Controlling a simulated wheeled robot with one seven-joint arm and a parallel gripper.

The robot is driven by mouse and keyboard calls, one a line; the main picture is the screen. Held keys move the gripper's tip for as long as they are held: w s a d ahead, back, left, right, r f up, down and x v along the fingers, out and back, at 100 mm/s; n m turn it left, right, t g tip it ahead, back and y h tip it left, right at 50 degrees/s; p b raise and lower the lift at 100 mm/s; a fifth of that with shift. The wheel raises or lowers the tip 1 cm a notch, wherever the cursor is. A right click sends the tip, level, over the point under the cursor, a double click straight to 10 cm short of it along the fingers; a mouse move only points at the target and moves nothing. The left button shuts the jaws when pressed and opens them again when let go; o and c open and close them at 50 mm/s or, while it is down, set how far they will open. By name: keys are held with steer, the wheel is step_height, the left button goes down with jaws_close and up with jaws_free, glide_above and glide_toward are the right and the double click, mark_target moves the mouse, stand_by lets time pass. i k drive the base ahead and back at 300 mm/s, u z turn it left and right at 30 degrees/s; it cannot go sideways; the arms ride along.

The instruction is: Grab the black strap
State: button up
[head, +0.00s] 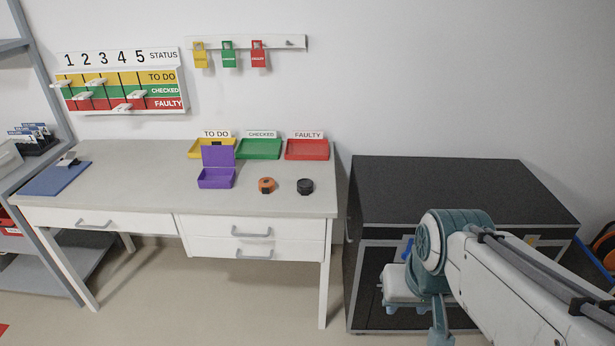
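The black strap (305,186) looks like a small dark round coil. It lies on the grey-white desk top (120,170), near the desk's right end. An orange coil with a dark middle (266,185) lies just left of it, with a small gap between them. My arm comes in from the lower right, in front of a dark cabinet, well to the right of the strap. I cannot make out my gripper's fingers in this view. Nothing is touching the strap.
An open purple box (216,178) stands left of the coils. Yellow (200,150), green (259,150) and red (307,150) trays line the back. A blue mat (55,180) lies at the left. The black-topped cabinet (450,185) stands right of the desk. The desk front is clear.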

mark_target(305, 186)
steer(key=u, duration=1.85)
steer(key=i, duration=2.45)
steer(key=z, duration=3.6)
steer(key=i, duration=0.5)
